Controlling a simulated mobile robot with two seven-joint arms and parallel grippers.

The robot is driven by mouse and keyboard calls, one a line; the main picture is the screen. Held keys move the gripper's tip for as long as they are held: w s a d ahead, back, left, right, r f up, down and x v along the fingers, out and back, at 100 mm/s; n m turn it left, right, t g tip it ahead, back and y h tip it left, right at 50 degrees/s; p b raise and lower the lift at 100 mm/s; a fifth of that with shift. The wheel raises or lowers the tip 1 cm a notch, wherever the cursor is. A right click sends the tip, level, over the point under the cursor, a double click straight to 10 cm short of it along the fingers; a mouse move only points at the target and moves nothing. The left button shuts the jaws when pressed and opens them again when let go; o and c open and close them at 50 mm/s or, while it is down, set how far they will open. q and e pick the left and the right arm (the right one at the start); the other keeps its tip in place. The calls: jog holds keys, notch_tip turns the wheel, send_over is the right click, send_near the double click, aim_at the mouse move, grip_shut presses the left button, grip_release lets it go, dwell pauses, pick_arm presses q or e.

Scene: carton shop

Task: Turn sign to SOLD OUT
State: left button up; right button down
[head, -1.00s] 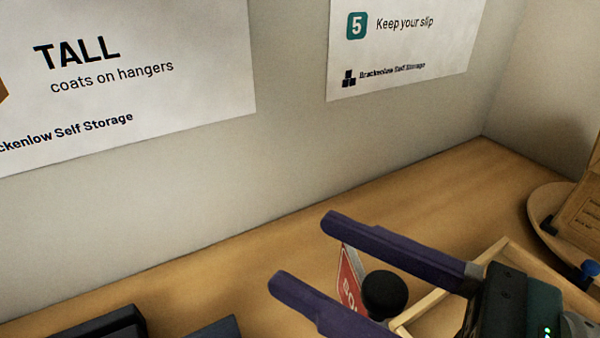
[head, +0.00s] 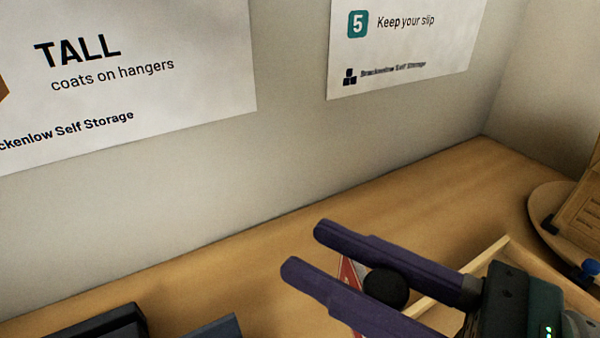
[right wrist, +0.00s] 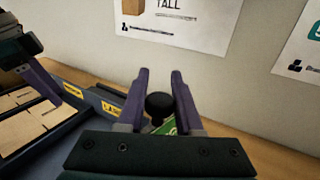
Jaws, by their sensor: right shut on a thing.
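The sign shows as a red face (head: 350,272) with white edging in the head view, mostly hidden behind my right gripper's fingers. A black round knob (head: 386,289) tops it. In the right wrist view the knob (right wrist: 160,104) sits between the fingers, with a green face (right wrist: 168,127) of the sign just below it. My right gripper (head: 305,251) is shut on the knob, its two purple fingers on either side. My left gripper (right wrist: 18,45) shows only in part at the left edge of the right wrist view; its fingers' opening cannot be told.
A light wooden tray (head: 490,252) stands beside the sign. A round wooden stand (head: 545,205) with a brown board is at the right. Dark equipment (head: 100,325) lies at lower left. The wall with posters (head: 400,50) rises behind; the counter along it is clear.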

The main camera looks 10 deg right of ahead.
pick_arm(q)
jog(key=shift+a+f, duration=0.1)
pick_arm(e)
jog(key=shift+g, duration=0.3)
jog(key=shift+s+a+f+n+g+y+b, duration=0.1)
jog(key=shift+n+g+y+b, duration=0.5)
jog(key=shift+n+g, duration=0.1)
jog(key=shift+s+a+f+n+g+y+b, duration=0.1)
jog(key=shift+n+g+y+b, duration=0.4)
jog(key=shift+n+g+y, duration=0.15)
pick_arm(q)
notch_tip(320, 180, down, 7)
jog(key=b, duration=0.5)
jog(key=shift+f, duration=0.2)
jog(key=shift+f+b, duration=0.75)
jog(key=shift+b, duration=0.25)
pick_arm(e)
jog(key=shift+s+a+r+n+g+y, duration=0.1)
jog(key=shift+s+n+g+y, duration=0.25)
jog(key=shift+n+g, duration=0.75)
jog(key=shift+s+a+n+g+y, duration=0.15)
jog(key=shift+n+g+y, duration=0.4)
jog(key=shift+g, duration=0.9)
jog(key=shift+s+r+n+g+y, duration=0.1)
jog(key=shift+s+n+g+y, duration=0.2)
jog(key=shift+n+g, duration=0.8)
jog(key=shift+g, duration=0.4)
jog(key=c, duration=0.6)
grip_release()
